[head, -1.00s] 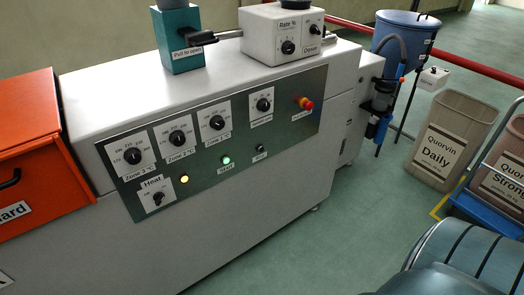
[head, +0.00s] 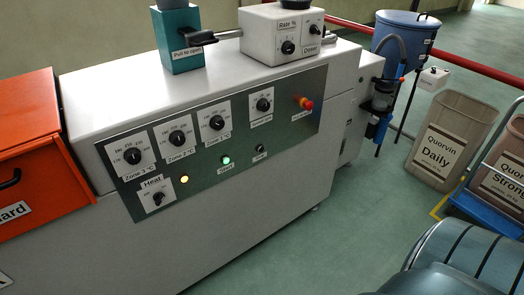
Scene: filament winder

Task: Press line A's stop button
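The machine's green control panel (head: 226,140) faces me at an angle. A small black button (head: 261,149) sits on its lower row, with a small label under it too small to read surely. Left of it is a lit green button (head: 226,160), and further left a lit yellow lamp (head: 184,180). No line letter is readable on the panel. Neither of my grippers is in view.
Three zone dials (head: 176,138) and a heat switch (head: 158,198) share the panel. An orange guard (head: 28,150) is at the left. A white dosing box (head: 272,40) stands on top. Bins (head: 447,145) and a blue trolley (head: 484,212) are at the right. The floor before the panel is clear.

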